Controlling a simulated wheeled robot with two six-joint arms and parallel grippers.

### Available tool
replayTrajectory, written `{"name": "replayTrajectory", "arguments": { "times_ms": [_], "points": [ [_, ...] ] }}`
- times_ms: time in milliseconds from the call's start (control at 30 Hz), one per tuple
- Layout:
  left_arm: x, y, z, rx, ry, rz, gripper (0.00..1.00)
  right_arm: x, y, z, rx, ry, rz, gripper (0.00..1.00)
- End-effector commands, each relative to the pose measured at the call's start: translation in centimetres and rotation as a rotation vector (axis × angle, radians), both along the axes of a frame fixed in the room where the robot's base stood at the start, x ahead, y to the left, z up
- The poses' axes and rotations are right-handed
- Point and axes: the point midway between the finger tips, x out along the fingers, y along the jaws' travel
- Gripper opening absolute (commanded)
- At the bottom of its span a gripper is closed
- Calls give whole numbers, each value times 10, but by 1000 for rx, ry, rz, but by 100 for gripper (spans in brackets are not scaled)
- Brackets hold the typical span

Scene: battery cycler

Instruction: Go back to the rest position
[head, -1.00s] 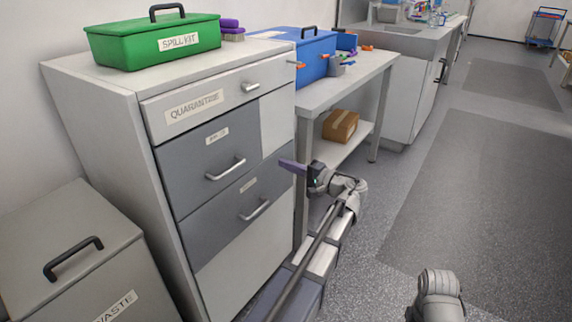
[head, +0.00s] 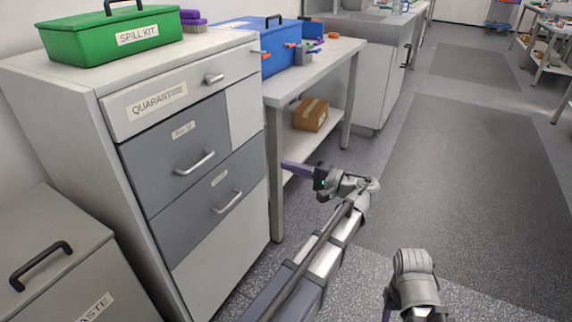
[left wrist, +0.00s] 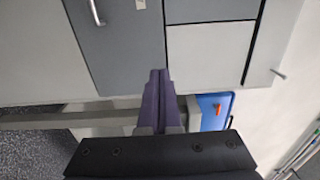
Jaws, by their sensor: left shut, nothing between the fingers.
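My left gripper (head: 290,167) has purple fingers and is in front of the drawer cabinet's right edge, near the workbench's front leg. In the left wrist view the two fingers (left wrist: 157,75) lie together with nothing between them, pointing at the grey drawer fronts. Whether they touch the cabinet cannot be told, but a gap seems to show in the head view. Part of my right arm (head: 413,280) shows at the bottom; its gripper is out of view.
The drawer cabinet (head: 188,205) stands at left with a green spill kit (head: 112,36) on top. A waste bin (head: 60,250) is at lower left. The workbench (head: 318,68) holds a blue case (head: 262,45), with a cardboard box (head: 311,114) below. The floor at right (head: 470,170) is clear.

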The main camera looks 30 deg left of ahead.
Motion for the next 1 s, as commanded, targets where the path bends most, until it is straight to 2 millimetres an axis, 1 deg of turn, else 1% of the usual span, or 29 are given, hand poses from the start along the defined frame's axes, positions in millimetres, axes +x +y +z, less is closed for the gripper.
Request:
{"name": "replayTrajectory", "arguments": {
  "times_ms": [267,367,467,500,567,600,667,700,767,800,900,1000],
  "points": [
    [-2,-1,-3,-15,2,-3,0,0,0,1,0,0,0,50],
    [-11,-9,-19,-98,13,-19,0,0,0,3,0,0,0,50],
    [-29,-27,-52,-268,39,-48,0,0,0,6,0,0,-1,50],
    [-38,-39,-69,-351,54,-64,0,0,0,8,-1,0,-1,50],
    [-52,-59,-94,-486,78,-86,0,0,0,10,-1,0,-1,50],
    [-62,-74,-109,-574,96,-101,0,0,0,11,-1,0,-1,50],
    [-77,-98,-131,-705,125,-121,0,0,0,13,-1,0,-2,50],
    [-88,-115,-143,-788,143,-134,0,0,0,15,-1,0,-2,50],
    [-103,-139,-158,-902,171,-151,0,0,0,16,-2,0,-2,50],
    [-112,-154,-166,-972,189,-161,0,0,0,17,-2,0,-2,50],
    [-135,-189,-181,-1123,229,-180,0,0,0,19,-2,0,-3,50],
    [-156,-220,-189,-1254,266,-195,0,0,-1,21,-2,0,-3,50]
  ]
}}
